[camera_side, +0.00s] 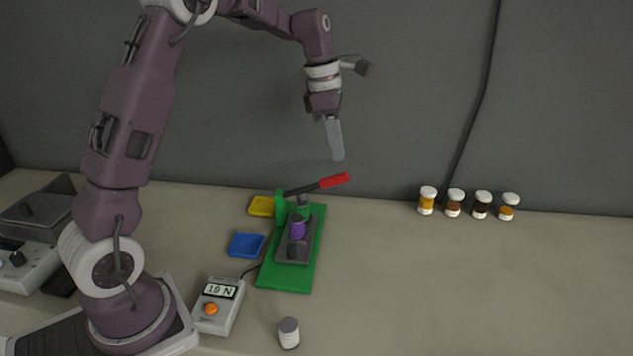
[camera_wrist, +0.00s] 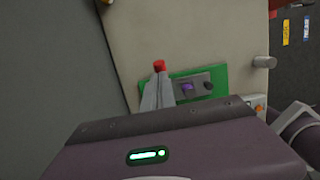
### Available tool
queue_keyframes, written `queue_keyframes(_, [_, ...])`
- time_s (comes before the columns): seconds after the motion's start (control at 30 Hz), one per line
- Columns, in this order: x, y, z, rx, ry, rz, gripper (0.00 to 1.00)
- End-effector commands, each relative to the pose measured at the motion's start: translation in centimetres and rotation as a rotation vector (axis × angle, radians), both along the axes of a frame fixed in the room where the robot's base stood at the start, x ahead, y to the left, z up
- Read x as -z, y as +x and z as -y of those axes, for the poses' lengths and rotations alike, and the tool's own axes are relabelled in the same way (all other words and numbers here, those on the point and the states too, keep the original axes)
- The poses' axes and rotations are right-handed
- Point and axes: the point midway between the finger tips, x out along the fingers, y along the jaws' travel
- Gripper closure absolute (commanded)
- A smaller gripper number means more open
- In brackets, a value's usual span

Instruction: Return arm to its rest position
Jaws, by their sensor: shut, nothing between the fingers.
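My gripper (camera_side: 336,155) hangs in the air above the bench, its fingers pointing down and shut with nothing between them. It also shows in the wrist view (camera_wrist: 156,82). Below it stands a press on a green base (camera_side: 287,277), with a red-tipped lever (camera_side: 334,181) raised at a slight slant. The fingertips are apart from the red handle in the side view. A purple piece (camera_side: 297,228) sits on the press's dark plate. The wrist view shows the green base (camera_wrist: 217,75) and red handle tip (camera_wrist: 159,66) beyond the fingers.
A meter (camera_side: 218,305) reading 19 N stands front-left of the press. Blue (camera_side: 246,245) and yellow (camera_side: 261,206) trays lie left of it. A grey-capped jar (camera_side: 289,333) stands in front. Several white-capped jars (camera_side: 454,203) line the back right. The right bench is clear.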

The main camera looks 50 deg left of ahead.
Motion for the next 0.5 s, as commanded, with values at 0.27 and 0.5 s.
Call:
queue_keyframes(0.27, [-0.4, 0.0, 0.0, 0.0, 0.0, 0.0, 1.0])
queue_keyframes(0.5, [-5.2, -5.1, 3.6, 0.405, 0.094, 0.118, 1.0])
